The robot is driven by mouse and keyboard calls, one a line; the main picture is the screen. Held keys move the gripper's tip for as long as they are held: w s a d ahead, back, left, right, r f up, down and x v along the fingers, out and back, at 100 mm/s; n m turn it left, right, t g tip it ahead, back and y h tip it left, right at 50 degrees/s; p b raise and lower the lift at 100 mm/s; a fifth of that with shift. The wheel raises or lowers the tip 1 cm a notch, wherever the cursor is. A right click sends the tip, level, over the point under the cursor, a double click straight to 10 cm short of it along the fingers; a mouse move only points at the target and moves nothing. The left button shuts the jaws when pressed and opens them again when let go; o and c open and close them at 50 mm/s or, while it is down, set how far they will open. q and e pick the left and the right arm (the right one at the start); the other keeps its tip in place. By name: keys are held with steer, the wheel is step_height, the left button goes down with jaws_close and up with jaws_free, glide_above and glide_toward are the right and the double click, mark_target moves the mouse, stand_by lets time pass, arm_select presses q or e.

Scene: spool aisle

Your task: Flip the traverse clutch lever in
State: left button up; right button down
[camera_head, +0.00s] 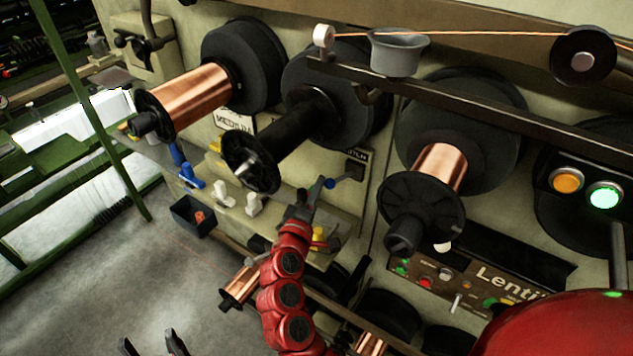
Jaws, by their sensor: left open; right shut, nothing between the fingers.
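My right gripper (316,187), at the end of the red arm, is shut and empty.
A black empty spool (254,165) juts out above-left of my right gripper. Copper spools (195,98) stand left and right (438,168). Blue and white levers (192,179) and a dark bin (192,216) lie left. A lit control panel (470,280) is right. Floor at lower left is clear.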

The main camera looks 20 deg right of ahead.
mark_target(333, 182)
steer(key=s+d+n+t+y+p, duration=0.1)
steer(key=y+p, duration=0.1)
steer(key=s+n+t+y+p, duration=0.1)
steer(key=s+n+y+p, duration=0.1)
steer(key=y+p, duration=0.1)
steer(key=s+d+n+t+y+p, duration=0.1)
steer(key=n+y+p, duration=0.1)
steer(key=shift+s+d+r+p, duration=0.2)
steer(key=shift+d+r+p, duration=0.1)
steer(key=shift+d+p, duration=0.05)
steer(key=n+y, duration=0.1)
steer(key=y, duration=0.1)
steer(key=s+d+n+y+p, duration=0.1)
steer(key=y, duration=0.1)
steer(key=shift+f+t, duration=0.15)
steer(key=shift+t, duration=0.25)
steer(key=shift+s+d+f, duration=0.15)
steer(key=shift+s+d, duration=0.2)
